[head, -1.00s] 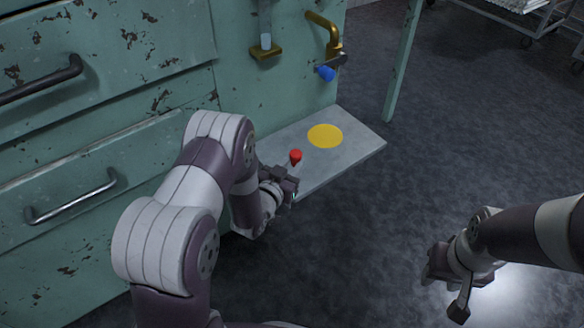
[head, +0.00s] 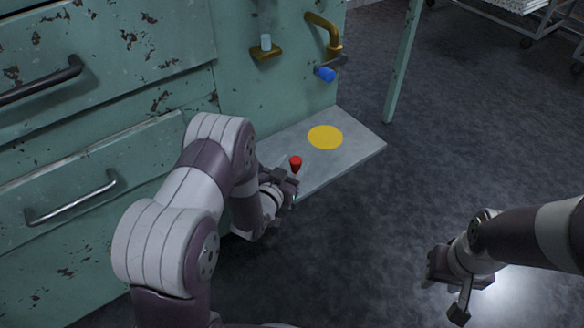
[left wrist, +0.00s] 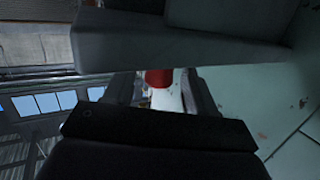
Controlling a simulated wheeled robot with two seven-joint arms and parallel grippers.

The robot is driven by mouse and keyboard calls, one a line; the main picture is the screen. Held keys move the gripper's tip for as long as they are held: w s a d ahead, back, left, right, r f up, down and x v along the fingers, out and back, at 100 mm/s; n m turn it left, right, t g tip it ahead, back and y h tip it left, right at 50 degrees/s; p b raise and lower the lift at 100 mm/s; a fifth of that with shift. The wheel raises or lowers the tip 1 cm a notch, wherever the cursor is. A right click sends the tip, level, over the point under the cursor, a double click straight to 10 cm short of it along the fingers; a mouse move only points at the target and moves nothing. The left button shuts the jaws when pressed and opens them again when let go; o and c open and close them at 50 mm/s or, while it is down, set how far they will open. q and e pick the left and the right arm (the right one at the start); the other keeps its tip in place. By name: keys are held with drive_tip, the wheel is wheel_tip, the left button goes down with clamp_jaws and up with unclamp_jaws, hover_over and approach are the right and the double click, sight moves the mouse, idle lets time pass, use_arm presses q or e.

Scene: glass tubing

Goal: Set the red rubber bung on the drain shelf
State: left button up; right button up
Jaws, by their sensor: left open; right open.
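The red rubber bung (head: 295,161) shows just above my left gripper in the head view, with a narrow lower end pointing down toward the fingers. The left gripper (head: 290,186) is open at the near edge of the pale drain shelf (head: 352,150). In the left wrist view the bung (left wrist: 158,78) shows as a red piece between the fingers, partly hidden by dark gripper parts. I cannot tell whether it touches a finger or the shelf. My right gripper (head: 448,286) is open and empty over the floor at right.
A flat yellow disc (head: 325,137) lies on the shelf, right of the bung. Above, a brass tap (head: 326,32) with a blue end (head: 325,74) and a brass bracket (head: 266,53) project from the green cabinet (head: 160,75). The shelf's right end is clear.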

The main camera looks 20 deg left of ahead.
use_arm(q)
drive_tip(key=s+r+g+y+p, duration=0.1)
drive_tip(key=s+r+g, duration=0.2)
drive_tip(key=s+g, duration=0.2)
drive_tip(key=s+a+r+n+g+y+p, duration=0.1)
drive_tip(key=s+r+g, duration=0.3)
drive_tip(key=s, duration=0.7)
drive_tip(key=s+r+n+g+y+p, duration=0.1)
drive_tip(key=s+r+g, duration=0.3)
drive_tip(key=s, duration=0.4)
drive_tip(key=shift+s+a+g+p, duration=0.2)
drive_tip(key=shift+a+g+p, duration=0.1)
drive_tip(key=shift+g, duration=0.5)
